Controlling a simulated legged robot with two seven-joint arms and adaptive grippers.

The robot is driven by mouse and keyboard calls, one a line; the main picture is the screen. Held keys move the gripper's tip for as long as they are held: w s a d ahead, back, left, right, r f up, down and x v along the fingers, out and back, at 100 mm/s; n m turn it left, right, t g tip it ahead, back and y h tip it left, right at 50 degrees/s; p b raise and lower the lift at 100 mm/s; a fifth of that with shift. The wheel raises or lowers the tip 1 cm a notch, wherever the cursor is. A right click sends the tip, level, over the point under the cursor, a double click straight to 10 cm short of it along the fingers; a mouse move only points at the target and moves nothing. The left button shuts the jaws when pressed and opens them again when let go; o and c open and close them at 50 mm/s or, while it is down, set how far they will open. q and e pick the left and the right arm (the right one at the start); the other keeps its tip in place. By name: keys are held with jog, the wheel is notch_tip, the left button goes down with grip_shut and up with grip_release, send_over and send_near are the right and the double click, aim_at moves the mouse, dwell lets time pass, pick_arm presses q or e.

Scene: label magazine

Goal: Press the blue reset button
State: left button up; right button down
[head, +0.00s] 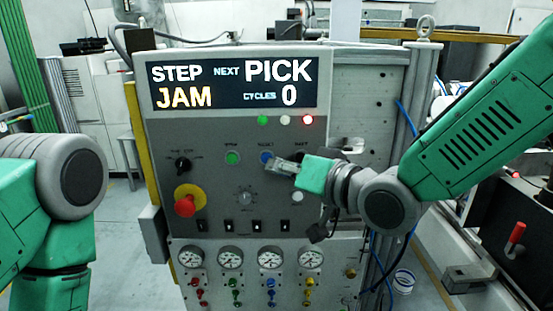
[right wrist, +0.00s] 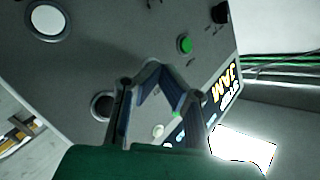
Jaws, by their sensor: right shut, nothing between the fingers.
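The blue reset button (head: 266,157) sits on the grey control panel (head: 215,215), between a green button (head: 232,158) and a black one. My right gripper (head: 271,164) is shut and empty, its fingertips right at the blue button's lower right edge. I cannot tell whether they touch it. In the right wrist view the shut fingers (right wrist: 153,78) point at the panel between the green button (right wrist: 185,44) and the black button (right wrist: 102,105); they hide the blue button there. My left gripper is out of view; only its arm shows at the left.
The display (head: 235,84) reads STEP JAM, NEXT PICK, CYCLES 0. A red lamp (head: 308,120) is lit above the buttons. A red emergency stop (head: 186,206) on a yellow base and a dial (head: 245,198) lie lower. Gauges (head: 230,258) line the bottom.

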aim_at(247, 159)
jog(key=shift+a, duration=1.75)
jog(key=shift+d, duration=1.45)
jog(key=a, duration=0.3)
jog(key=shift+w, duration=0.3)
jog(key=shift+a, duration=0.35)
jog(key=shift+d+r, duration=0.1)
jog(key=shift+d, duration=0.75)
jog(key=shift+w+d, duration=0.15)
jog(key=shift+d, duration=0.3)
jog(key=shift+w+a, duration=0.15)
jog(key=shift+a, duration=0.4)
jog(key=shift+w+a, duration=0.15)
jog(key=shift+a, duration=0.45)
jog(key=shift+w+d, duration=0.1)
jog(key=shift+d, duration=0.8)
jog(key=shift+s+a, duration=0.4)
jog(key=shift+s, duration=0.45)
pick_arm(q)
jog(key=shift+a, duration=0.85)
pick_arm(e)
jog(key=shift+d, duration=0.1)
